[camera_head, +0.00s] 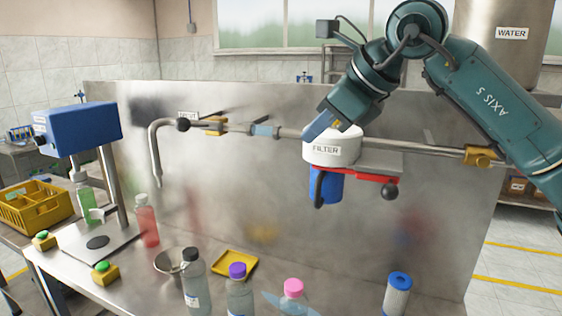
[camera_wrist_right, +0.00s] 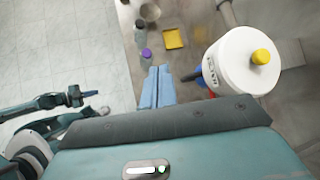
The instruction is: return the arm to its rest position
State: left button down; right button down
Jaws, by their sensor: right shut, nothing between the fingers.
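My right arm enters the head view from the right. Its gripper (camera_head: 322,126) overlaps the top left of the white filter housing (camera_head: 328,149) in that view. In the right wrist view, its blue fingers (camera_wrist_right: 158,82) are together with nothing between them. The white filter housing (camera_wrist_right: 243,60), with a yellow cap on top, stands to the right of the fingers there, apart from them. My left arm shows at the left of the right wrist view, its gripper (camera_wrist_right: 88,93) small; whether it is open is unclear.
A pipe (camera_head: 425,149) runs along the steel panel to the filter. A red wrench-like bar (camera_head: 355,174) with a black knob sits below it. Bottles (camera_head: 240,296), a yellow tray (camera_head: 234,263) and a blue-white cartridge (camera_head: 397,296) stand on the bench. A blue machine (camera_head: 85,128) stands left.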

jog(key=s+a+f+m+g+y, duration=0.3)
jog(key=a+f+m+y, duration=0.15)
jog(key=f+y, duration=0.2)
jog(key=s+a+f+m+g+y, duration=0.2)
jog(key=s+a+f+m+y, duration=0.15)
jog(key=a+f+y, duration=0.35)
jog(key=d+f+m+t+h, duration=0.7)
jog(key=f+m, duration=0.4)
jog(key=m, duration=0.4)
jog(key=d+f+m+t+h, duration=0.5)
jog(key=d+f+m+t, duration=0.45)
jog(key=m, duration=0.65)
pick_arm(q)
jog(key=f, duration=0.1)
jog(key=a+f, duration=0.1)
jog(key=f, duration=0.1)
jog(key=shift+s+a+f+g+y, duration=0.15)
jog(key=shift+s+g+y, duration=0.15)
jog(key=shift+s, duration=0.05)
pick_arm(e)
jog(key=s+d+f+m+g+h, duration=0.2)
jog(key=s+f+m+g, duration=0.1)
jog(key=s+f, duration=0.5)
jog(key=s+d+f+m+g+h, duration=0.3)
jog(key=s+f, duration=0.6)
jog(key=f, duration=0.5)
jog(key=shift+s+f+m+g, duration=0.2)
jog(key=shift+m+g, duration=0.55)
jog(key=shift+m, duration=0.45)
